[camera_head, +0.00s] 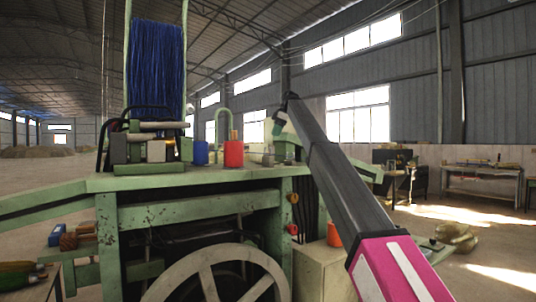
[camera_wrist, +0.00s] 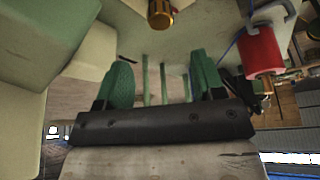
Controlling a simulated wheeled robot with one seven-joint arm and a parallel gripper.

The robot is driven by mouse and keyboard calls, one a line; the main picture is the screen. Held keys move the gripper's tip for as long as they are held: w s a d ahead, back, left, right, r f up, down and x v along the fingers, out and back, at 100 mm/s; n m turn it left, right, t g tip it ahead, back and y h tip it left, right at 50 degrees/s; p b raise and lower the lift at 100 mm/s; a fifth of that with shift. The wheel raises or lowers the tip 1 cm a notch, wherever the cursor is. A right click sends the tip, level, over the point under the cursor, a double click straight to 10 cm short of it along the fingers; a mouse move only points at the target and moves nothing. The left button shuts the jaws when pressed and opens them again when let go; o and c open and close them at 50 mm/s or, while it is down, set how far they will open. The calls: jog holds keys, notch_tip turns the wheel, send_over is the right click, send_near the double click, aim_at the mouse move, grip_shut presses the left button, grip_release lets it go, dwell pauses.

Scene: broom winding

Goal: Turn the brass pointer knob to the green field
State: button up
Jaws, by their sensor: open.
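A ribbed brass piece (camera_wrist: 160,14), which may be the pointer knob, shows at the top edge of the wrist view, partly cut off. It lies beyond and between my fingertips, apart from them. My gripper (camera_wrist: 160,78) has two green fingers spread apart with nothing between them. In the head view my gripper (camera_head: 281,121) is small, above the right end of the green machine's top (camera_head: 200,180). A yellowish knob (camera_head: 293,198) and a red knob (camera_head: 292,229) sit on the machine's right front post. I cannot make out a pointer direction or a green field.
A red cylinder (camera_head: 233,154) and a blue one (camera_head: 201,153) stand on the machine top. A red cylinder (camera_wrist: 262,50) shows right of my fingers in the wrist view. Pale green blocks (camera_wrist: 40,35) are close on the left. A blue bristle bundle (camera_head: 155,68) stands left.

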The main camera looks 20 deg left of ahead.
jog(key=x, duration=1)
jog(key=shift+f, duration=0.35)
jog(key=shift+s, duration=0.1)
jog(key=c, duration=0.9)
